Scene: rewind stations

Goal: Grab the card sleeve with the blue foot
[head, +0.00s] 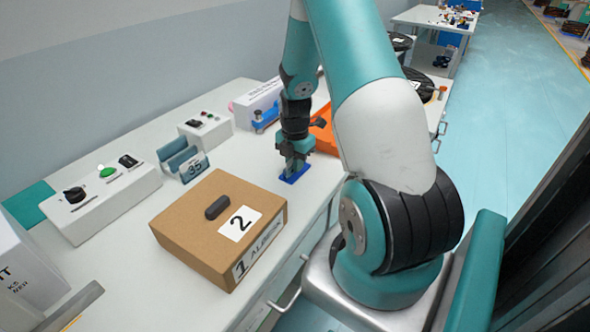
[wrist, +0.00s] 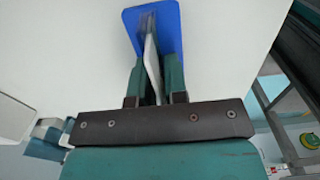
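The card sleeve shows in the wrist view as a thin pale upright plate (wrist: 151,60), seen nearly edge-on, standing on a flat blue foot (wrist: 134,18). My gripper (wrist: 155,58) reaches down over it with one teal finger on each side. The fingers look apart, with a narrow gap showing beside the sleeve, so it is between them but not visibly clamped. In the head view the blue foot (head: 294,176) rests on the white table under my gripper (head: 292,163). There the sleeve itself is mostly hidden by the fingers.
A brown box (head: 190,222) labelled 2 stands close to the left front. A blue-grey holder marked 35 (head: 194,168) and control boxes (head: 102,200) are further left. An orange tray (head: 325,137) is just behind right. The table's front edge is near.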

